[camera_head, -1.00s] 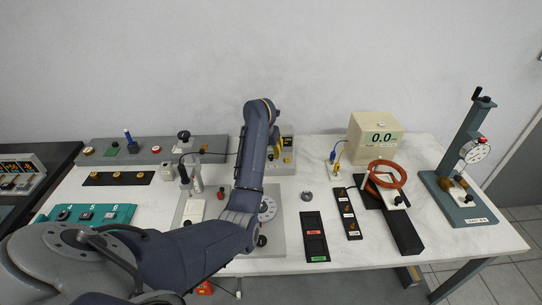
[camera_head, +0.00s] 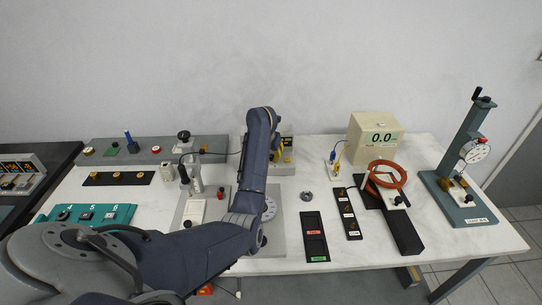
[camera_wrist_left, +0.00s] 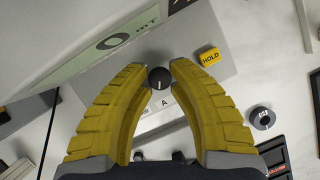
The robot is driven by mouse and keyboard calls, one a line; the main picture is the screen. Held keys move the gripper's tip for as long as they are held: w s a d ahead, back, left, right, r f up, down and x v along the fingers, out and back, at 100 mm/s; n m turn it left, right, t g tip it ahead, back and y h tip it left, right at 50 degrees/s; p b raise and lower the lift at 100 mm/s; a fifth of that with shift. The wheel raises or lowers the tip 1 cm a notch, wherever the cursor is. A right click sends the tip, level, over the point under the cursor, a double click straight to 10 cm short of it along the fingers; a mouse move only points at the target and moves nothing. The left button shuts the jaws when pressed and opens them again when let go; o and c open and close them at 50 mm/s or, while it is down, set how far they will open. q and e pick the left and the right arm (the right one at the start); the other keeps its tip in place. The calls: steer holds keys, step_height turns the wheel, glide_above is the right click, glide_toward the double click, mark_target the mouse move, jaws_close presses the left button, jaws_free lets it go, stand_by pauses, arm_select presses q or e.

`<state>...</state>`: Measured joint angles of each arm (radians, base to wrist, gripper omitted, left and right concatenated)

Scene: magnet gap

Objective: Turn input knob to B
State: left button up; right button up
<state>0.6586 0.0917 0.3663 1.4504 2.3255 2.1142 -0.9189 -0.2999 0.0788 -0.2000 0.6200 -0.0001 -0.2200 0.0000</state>
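The small round black knob (camera_wrist_left: 160,78) shows in the left wrist view on a grey instrument panel, with a pale mark on its face. A white label with the letter A (camera_wrist_left: 165,103) lies just below it; another label beside it is mostly hidden by a finger. My left gripper (camera_wrist_left: 163,66) has its two yellow fingers apart, one on each side of the knob; I cannot tell if either touches it. In the head view the left gripper (camera_head: 277,145) is over the grey instrument, mostly hidden by my arm. My right gripper is not in view.
A yellow HOLD button (camera_wrist_left: 209,56) is right of the knob, and a display with mT (camera_wrist_left: 110,42) is at upper left. In the head view, a cream meter box (camera_head: 366,150) and a red-orange ring (camera_head: 370,172) are to the right. A small grey part (camera_head: 306,196) lies nearby.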

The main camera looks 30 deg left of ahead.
arm_select(q)
jaws_close()
steer(key=shift+r, duration=0.1)
stand_by(0.3)
steer(key=n, duration=0.2)
steer(key=n+y, duration=0.1)
steer(key=n, duration=0.1)
steer(key=shift+w+d+r, duration=0.15)
steer(key=shift+r, duration=0.05)
steer(key=n+g+y, duration=0.1)
steer(key=n, duration=0.1)
steer(key=shift+n, duration=0.3)
steer(key=shift+o, duration=2.1)
jaws_free()
steer(key=shift+f, duration=0.25)
steer(key=v, duration=1.2)
